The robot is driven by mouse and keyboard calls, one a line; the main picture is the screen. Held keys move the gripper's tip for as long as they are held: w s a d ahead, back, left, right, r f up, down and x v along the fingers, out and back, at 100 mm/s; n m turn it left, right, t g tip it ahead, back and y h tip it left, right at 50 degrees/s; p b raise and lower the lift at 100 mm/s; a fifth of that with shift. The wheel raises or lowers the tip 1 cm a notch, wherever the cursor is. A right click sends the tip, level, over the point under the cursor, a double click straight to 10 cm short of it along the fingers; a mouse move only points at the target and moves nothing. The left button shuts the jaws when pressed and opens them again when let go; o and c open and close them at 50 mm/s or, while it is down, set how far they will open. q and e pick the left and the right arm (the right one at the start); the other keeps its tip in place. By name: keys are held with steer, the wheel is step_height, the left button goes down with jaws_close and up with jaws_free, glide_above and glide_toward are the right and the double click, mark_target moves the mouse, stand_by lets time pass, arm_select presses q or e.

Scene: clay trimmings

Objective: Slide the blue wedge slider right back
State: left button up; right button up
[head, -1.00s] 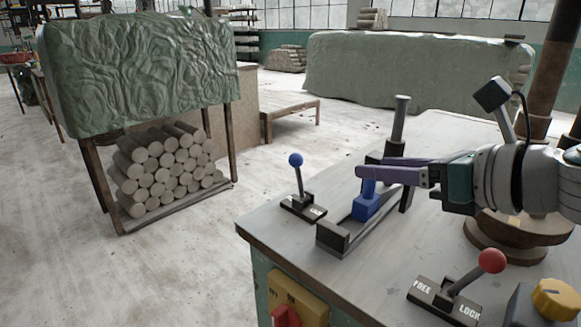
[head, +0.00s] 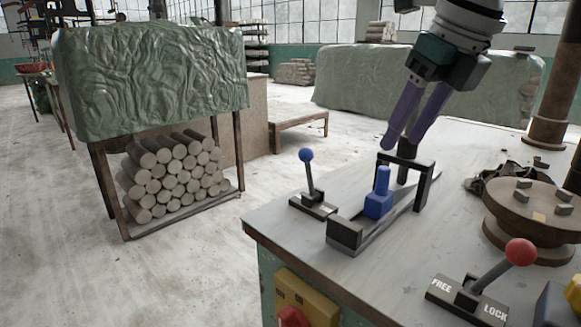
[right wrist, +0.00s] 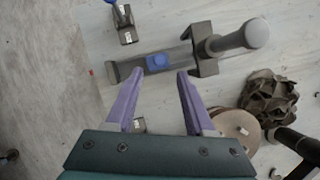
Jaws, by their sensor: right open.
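The blue wedge slider (head: 378,203) is a blue block with an upright peg. It sits on the dark rail (head: 389,226), between the low end block (head: 345,234) and the black arch (head: 428,186). In the right wrist view the slider (right wrist: 158,62) shows from above, ahead of the fingers and near the middle of the rail. My right gripper (head: 408,148) is open and empty, with purple fingers pointing down, above and behind the slider; it also shows in the right wrist view (right wrist: 160,72). It appears apart from the slider. My left gripper is not in view.
A blue-knobbed lever (head: 308,171) stands left of the rail. A red-knobbed lever (head: 492,276) marked FREE and LOCK stands at front right. A round wheel (head: 530,206) with several small blocks and a dark crumpled heap (head: 500,178) are at the right. A post stands behind the arch.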

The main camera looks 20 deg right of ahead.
mark_target(386, 168)
steer(key=b+x, duration=0.1)
steer(key=x, duration=0.7)
jaws_close()
steer(key=shift+r, duration=0.1)
stand_by(1.1)
